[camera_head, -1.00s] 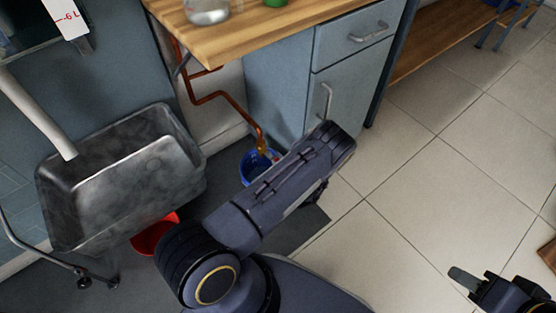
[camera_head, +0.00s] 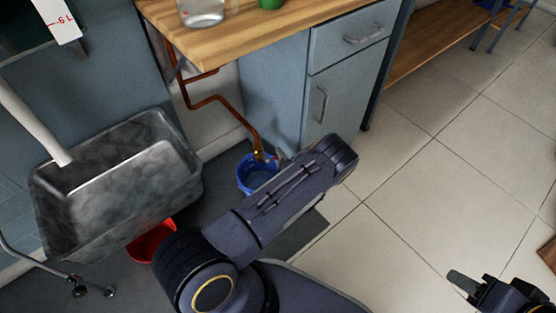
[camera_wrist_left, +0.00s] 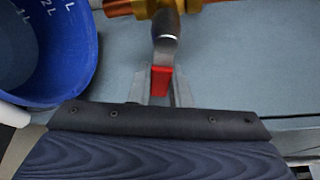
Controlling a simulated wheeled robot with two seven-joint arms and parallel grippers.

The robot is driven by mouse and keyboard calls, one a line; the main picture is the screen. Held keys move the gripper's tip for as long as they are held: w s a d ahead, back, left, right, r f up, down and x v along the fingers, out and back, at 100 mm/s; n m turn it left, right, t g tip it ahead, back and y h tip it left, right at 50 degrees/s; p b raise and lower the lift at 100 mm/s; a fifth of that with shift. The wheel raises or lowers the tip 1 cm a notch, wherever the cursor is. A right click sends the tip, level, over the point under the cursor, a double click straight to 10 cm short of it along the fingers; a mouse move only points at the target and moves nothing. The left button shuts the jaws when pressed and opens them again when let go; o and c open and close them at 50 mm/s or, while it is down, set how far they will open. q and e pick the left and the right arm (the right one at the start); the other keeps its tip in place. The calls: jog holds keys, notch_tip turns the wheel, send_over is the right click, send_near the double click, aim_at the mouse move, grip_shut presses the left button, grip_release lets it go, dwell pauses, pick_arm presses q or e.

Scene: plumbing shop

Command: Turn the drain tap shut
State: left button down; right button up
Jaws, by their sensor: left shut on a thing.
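The drain tap is a brass valve (camera_wrist_left: 165,8) on a copper pipe, with a grey lever (camera_wrist_left: 166,38) ending in a red grip (camera_wrist_left: 161,82). In the left wrist view the lever stands crosswise to the pipe. My left gripper (camera_wrist_left: 160,90) is shut on the red grip, one finger on each side. In the head view the brass valve (camera_head: 259,154) shows small above the blue bucket (camera_head: 243,178), and my left forearm covers much of the area in front. My right gripper (camera_head: 468,285) is at the lower right, partly cut off, its opening unclear.
The blue bucket is also close at the left in the wrist view (camera_wrist_left: 50,88). A grey sink (camera_head: 120,190), a red bucket (camera_head: 150,243) and a blue cabinet (camera_head: 325,105) stand around. A wooden worktop (camera_head: 260,30) overhangs the pipe.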

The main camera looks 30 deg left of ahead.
pick_arm(q)
jog(key=shift+w+d+r+n+t+y, duration=0.1)
jog(key=shift+r+n+t+y, duration=0.4)
jog(key=shift+n, duration=0.8)
jog(key=shift+r, duration=0.15)
jog(key=c, duration=1.3)
grip_release()
jog(key=shift+c, duration=0.2)
jog(key=p+v, duration=0.1)
jog(key=v, duration=0.6)
jog(key=shift+s+d+p, duration=0.25)
jog(key=shift+s+p, duration=0.1)
jog(key=shift+p, duration=0.05)
